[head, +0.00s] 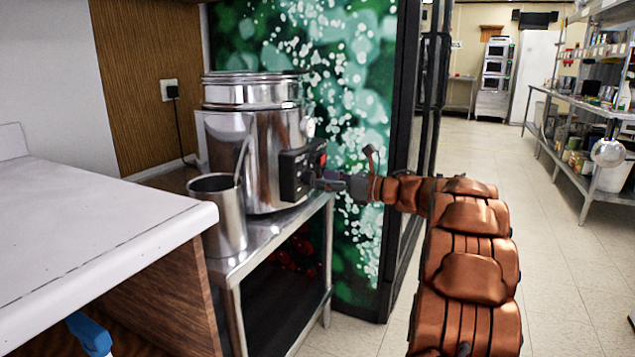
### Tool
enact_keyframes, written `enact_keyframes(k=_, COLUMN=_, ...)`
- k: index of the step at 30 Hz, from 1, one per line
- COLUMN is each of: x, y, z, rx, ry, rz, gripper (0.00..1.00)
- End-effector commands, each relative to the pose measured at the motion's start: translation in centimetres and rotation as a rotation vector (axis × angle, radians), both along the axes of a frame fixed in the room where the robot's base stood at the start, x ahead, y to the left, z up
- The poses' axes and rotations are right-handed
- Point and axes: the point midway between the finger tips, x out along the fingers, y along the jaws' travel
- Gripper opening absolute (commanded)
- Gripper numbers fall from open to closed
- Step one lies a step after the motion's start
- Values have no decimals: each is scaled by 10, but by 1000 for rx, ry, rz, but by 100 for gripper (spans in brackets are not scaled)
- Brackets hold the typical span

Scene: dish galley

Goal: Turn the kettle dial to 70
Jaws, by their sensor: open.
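The kettle (240,150) is a large shiny steel pot with a raised rim, standing on a steel stand. A black control box (292,178) is fixed to its right side, with a small red spot near the top. My gripper (318,180) is at the front face of this box, reaching in from the right. The jaws are open around or just in front of the dial area. The dial and its markings are hidden or too small to read, and I cannot tell whether the fingers touch the dial.
A white counter (80,225) is at the left. A green patterned panel (355,130) is behind. Open floor (560,250) lies to the right.

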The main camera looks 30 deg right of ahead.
Motion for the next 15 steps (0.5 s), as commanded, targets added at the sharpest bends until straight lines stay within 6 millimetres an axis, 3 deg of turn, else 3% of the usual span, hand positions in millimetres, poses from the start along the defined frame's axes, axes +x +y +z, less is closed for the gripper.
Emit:
enact_keyframes(k=6, x=18, y=11, z=0, rx=1, ry=-1, rz=1, gripper=65)
enact_keyframes(k=15, x=21, y=12, z=0, rx=1, ry=0, rz=-1, gripper=65)
